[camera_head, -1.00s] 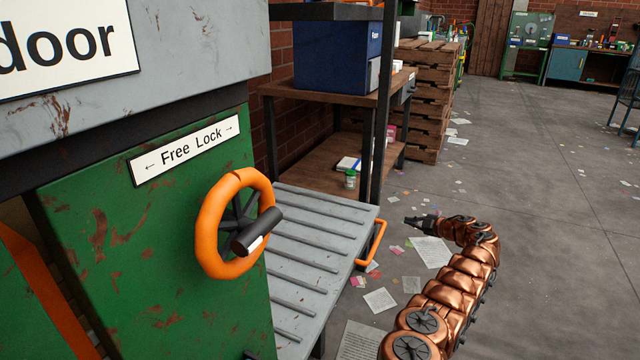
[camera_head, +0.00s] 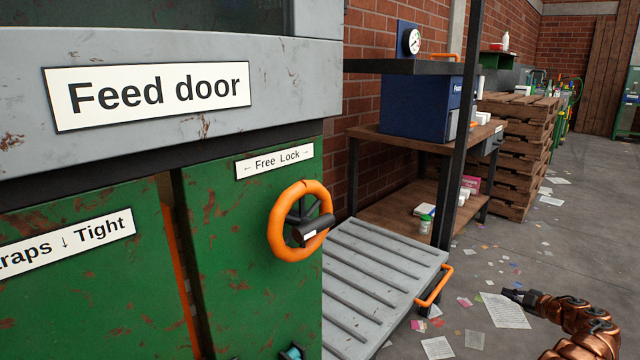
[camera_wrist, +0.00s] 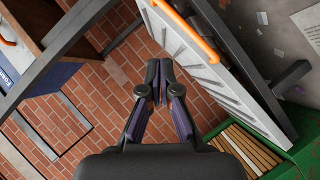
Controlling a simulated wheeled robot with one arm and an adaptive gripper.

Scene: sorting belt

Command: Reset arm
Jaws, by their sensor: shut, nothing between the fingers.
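My gripper (camera_head: 518,297) is at the right of the head view, at the end of my copper-coloured arm. It is apart from the grey ribbed table and its orange handle to its left. In the wrist view my gripper (camera_wrist: 160,92) is shut, with its fingertips together and nothing between them. The wrist view is tilted, with brick and the table's ribbed top beyond the fingers. Most of my arm lies outside the head view's lower right.
A green machine with an orange handwheel (camera_head: 282,243) and a "Feed door" sign (camera_head: 150,93) fills the left. The ribbed grey table (camera_head: 360,280) has an orange handle (camera_head: 436,286). A wooden shelf (camera_head: 400,205) and pallets (camera_head: 515,150) stand behind. Open floor with scattered papers lies right.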

